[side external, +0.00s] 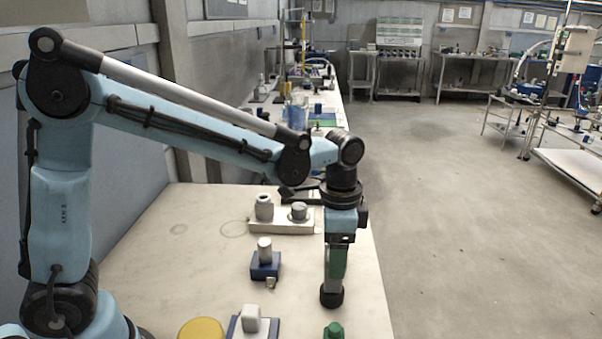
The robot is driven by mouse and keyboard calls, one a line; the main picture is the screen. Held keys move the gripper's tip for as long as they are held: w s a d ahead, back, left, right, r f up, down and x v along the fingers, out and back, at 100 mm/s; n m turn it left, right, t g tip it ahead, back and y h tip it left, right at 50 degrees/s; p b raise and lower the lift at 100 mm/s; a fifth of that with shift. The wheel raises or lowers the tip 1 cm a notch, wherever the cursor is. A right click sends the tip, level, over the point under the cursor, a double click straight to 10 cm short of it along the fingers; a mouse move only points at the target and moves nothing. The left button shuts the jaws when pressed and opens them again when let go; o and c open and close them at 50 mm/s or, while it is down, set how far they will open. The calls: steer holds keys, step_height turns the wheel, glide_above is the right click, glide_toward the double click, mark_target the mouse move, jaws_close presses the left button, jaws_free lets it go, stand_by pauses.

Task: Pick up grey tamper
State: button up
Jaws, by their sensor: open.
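I cannot tell for sure which item is the grey tamper. A light grey cylinder (264,246) stands upright in a dark blue block (265,268) on the pale bench. A second grey, round-topped piece (299,212) sits on a white base farther back. My gripper (332,292) points straight down near the bench's right edge, to the right of the blue block and apart from it. It is open. Its fingers overlap in this view, with a green part and a dark round end low down; I cannot tell whether that end belongs to the gripper.
A grey jar (264,207) stands on the white base. A small metal piece (271,283) lies by the blue block. A yellow round lid (201,329), a white block (251,318) on a blue base and a green knob (334,331) are in front. The bench's left middle is clear.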

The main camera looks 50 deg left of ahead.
steer(key=shift+s+f, duration=0.1)
steer(key=shift+f, duration=1.95)
jaws_close()
steer(key=shift+r, duration=0.2)
steer(key=shift+r, duration=0.55)
step_height(320, 180, up, 2)
steer(key=shift+r, duration=0.25)
steer(key=s+d+r, duration=0.7)
steer(key=s+d, duration=0.1)
steer(key=shift+s, duration=0.2)
